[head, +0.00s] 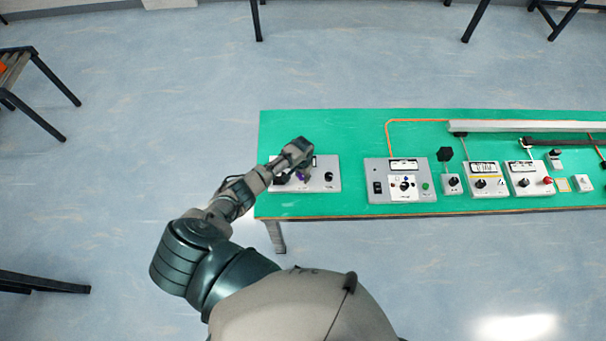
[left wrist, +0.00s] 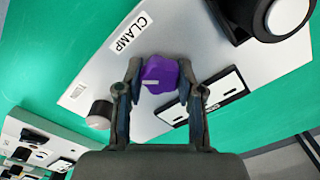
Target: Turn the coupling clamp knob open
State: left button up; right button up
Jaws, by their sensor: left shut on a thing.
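The clamp knob (left wrist: 160,75) is purple with a pale pointer mark, and it sits on a light grey panel (left wrist: 100,75) beside a "CLAMP" label (left wrist: 131,34) in the left wrist view. My left gripper (left wrist: 160,85) is shut on the knob, one finger on each side of it. In the head view my left gripper (head: 301,168) is over the same panel (head: 325,184) at the left end of the green table, and only a little purple of the knob (head: 301,176) shows beneath it. My right gripper is not in view.
A black knob (head: 328,176) stands right of the gripper on the same panel. A large black round part (left wrist: 262,18) is close by in the left wrist view. More control boxes (head: 400,181) line the green table (head: 350,206) to the right.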

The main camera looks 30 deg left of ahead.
aim_at(301, 175)
pick_arm(q)
jog(key=shift+a, duration=0.15)
jog(key=o, duration=1.2)
jog(key=shift+s, duration=0.1)
jog(key=shift+c, duration=0.2)
jog(key=shift+r, duration=0.35)
notch_tip(301, 175, up, 11)
